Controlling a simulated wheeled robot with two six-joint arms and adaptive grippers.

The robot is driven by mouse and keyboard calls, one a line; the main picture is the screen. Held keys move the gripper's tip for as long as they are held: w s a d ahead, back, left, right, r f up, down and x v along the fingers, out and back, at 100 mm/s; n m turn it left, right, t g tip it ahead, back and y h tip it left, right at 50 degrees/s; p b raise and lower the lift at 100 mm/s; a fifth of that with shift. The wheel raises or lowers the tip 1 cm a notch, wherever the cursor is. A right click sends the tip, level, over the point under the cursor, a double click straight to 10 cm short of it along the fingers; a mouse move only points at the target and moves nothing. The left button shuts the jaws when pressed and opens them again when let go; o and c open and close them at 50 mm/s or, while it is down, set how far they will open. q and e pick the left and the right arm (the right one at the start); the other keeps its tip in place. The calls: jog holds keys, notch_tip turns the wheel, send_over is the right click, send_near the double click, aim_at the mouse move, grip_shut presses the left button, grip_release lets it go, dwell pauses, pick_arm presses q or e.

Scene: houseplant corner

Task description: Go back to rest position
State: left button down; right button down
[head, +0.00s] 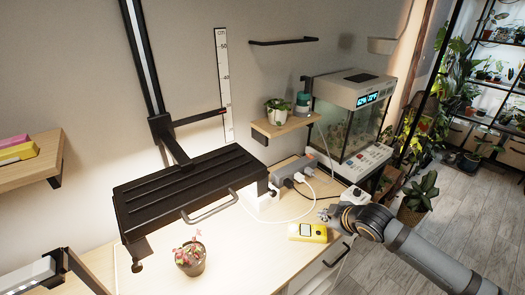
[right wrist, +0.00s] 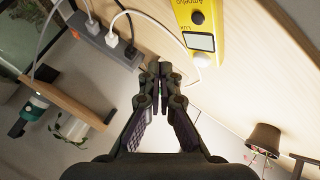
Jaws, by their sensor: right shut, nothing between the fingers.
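My right gripper (head: 326,213) reaches in from the lower right in the head view, over the wooden table's right part. It is beside the yellow meter (head: 308,233) and in front of the power strip. In the right wrist view its fingertips (right wrist: 160,76) are together with nothing held between them. The yellow meter (right wrist: 198,42) lies beyond the fingertips there, apart from them. My left gripper is in neither view.
A grey power strip (head: 293,170) with plugs and white cables lies behind the gripper. A terrarium (head: 345,130) stands at the back right. A black slatted rack (head: 185,190) overhangs the table at left. A small potted plant (head: 190,258) stands near the front.

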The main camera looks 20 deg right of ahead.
jog(key=s+a+f+m+g+h, duration=0.1)
jog(key=s+a+f+m+g, duration=0.3)
jog(key=s, duration=0.6)
jog(key=s+a+f+m+g, duration=0.2)
jog(key=s+a+f+m, duration=0.3)
jog(key=s, duration=0.5)
jog(key=s+d+f+g, duration=0.1)
jog(key=d+f, duration=0.1)
jog(key=f, duration=1.2)
jog(key=s+d+f, duration=0.2)
jog(key=f, duration=1.3)
jog(key=s+f+g, duration=0.1)
jog(key=s+f, duration=1.3)
jog(key=s, duration=0.3)
jog(key=shift+s+d+f, duration=0.2)
jog(key=shift+d+f, duration=0.05)
jog(key=shift+d, duration=0.2)
jog(key=shift+m, duration=0.3)
